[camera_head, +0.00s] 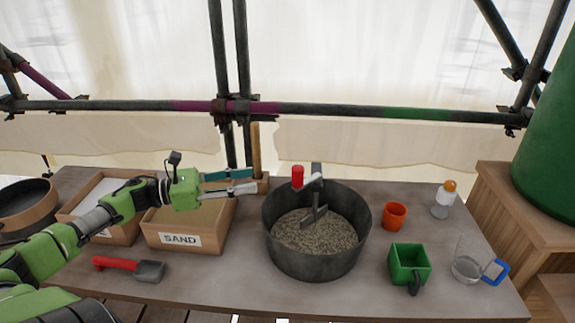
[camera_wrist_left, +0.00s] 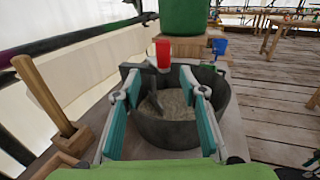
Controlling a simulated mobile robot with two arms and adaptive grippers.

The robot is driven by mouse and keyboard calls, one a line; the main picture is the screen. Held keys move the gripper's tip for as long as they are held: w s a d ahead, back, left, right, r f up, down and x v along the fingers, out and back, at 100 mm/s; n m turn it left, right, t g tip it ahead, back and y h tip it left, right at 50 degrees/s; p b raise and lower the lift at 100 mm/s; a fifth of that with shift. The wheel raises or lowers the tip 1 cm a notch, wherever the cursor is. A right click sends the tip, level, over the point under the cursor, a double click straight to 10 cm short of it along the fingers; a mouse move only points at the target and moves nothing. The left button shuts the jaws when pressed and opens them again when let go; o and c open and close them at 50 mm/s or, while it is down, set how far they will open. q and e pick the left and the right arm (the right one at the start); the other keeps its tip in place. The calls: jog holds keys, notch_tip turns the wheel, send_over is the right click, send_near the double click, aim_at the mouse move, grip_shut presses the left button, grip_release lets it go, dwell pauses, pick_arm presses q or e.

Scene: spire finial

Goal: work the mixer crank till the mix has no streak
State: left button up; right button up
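A dark grey mixer tub (camera_head: 315,268) stands at the middle of the table, holding a speckled grey-brown mix (camera_head: 335,236) with a paddle (camera_head: 314,215) in it. Whether the mix is streaked is too fine to tell. The crank's red handle (camera_head: 297,177) stands upright at the tub's back left; it also shows in the left wrist view (camera_wrist_left: 163,53). My left gripper (camera_head: 255,180) is open and empty, left of the red handle and apart from it. In the left wrist view the handle appears between and beyond the open fingers (camera_wrist_left: 160,80). My right gripper is out of view.
A sand box (camera_head: 180,240) and another wooden box (camera_head: 72,212) lie below my left arm, with a red-handled scoop (camera_head: 130,267) in front. A wooden post (camera_head: 256,150) stands behind the gripper. An orange cup (camera_head: 395,216), green container (camera_head: 408,265) and blue-handled jug (camera_head: 480,270) stand right.

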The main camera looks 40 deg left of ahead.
aim_at(298, 173)
pick_arm(q)
jog(key=x, duration=1.2)
jog(key=shift+d+r+p, duration=0.3)
jog(key=shift+d+r, duration=0.05)
jog(key=shift+w+d+f, duration=0.15)
jog(key=shift+w+d, duration=0.35)
grip_shut()
